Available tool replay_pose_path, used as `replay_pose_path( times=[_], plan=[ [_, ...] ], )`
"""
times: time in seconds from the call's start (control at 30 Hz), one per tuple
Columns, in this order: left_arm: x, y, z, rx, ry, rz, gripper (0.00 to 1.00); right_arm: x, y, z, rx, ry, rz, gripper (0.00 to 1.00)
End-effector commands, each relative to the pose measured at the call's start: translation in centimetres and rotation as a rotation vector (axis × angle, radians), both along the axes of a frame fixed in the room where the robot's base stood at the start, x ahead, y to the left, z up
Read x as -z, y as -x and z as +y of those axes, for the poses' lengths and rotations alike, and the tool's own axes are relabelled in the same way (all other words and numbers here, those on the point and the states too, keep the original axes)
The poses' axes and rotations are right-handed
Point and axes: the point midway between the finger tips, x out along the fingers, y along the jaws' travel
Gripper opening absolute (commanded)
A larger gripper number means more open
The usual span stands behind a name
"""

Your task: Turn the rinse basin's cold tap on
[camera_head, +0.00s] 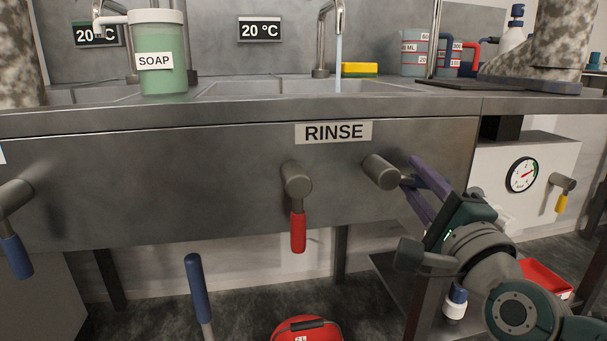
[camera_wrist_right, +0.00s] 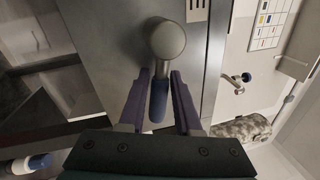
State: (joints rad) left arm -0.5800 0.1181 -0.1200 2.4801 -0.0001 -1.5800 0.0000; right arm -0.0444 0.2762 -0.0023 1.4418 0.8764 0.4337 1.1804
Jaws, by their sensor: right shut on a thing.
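The rinse basin's cold tap has a grey round knob (camera_head: 382,172) on the front panel, right of the RINSE label (camera_head: 333,132). In the right wrist view its knob (camera_wrist_right: 166,42) carries a blue lever (camera_wrist_right: 158,102). My right gripper (camera_head: 418,184) has its purple fingers on both sides of this lever, shut on it. In the head view the fingers hide most of the lever, which points right from the knob. Water (camera_head: 338,56) runs from the rinse spout (camera_head: 339,14). My left gripper is out of view.
A red-handled tap (camera_head: 298,230) hangs straight down left of the cold tap. A blue-handled tap (camera_head: 16,254) is at the far left. A gauge (camera_head: 522,174) and a yellow-handled valve (camera_head: 561,199) are at the right. A red bucket-like object (camera_head: 306,330) stands below.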

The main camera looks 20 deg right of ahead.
Motion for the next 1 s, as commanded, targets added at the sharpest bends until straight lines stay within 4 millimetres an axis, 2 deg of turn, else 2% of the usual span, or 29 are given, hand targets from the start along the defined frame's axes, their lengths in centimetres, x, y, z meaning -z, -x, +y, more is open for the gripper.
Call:
replay_pose_path(
  times=[0.63, 0.67, 0.9, 1.0],
  plan=[
    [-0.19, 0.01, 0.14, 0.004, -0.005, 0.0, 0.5, -0.38, -0.01, -0.03, 0.001, 0.05, 0.008, 0.0],
    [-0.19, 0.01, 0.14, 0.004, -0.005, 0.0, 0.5, -0.39, -0.01, -0.03, 0.001, 0.05, 0.008, 0.35],
    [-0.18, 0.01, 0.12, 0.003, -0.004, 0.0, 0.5, -0.32, 0.0, -0.04, 0.0, 0.047, 0.008, 0.62],
    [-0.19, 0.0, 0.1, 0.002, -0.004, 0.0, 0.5, -0.3, 0.0, -0.04, 0.001, 0.046, 0.009, 0.62]
  ],
)
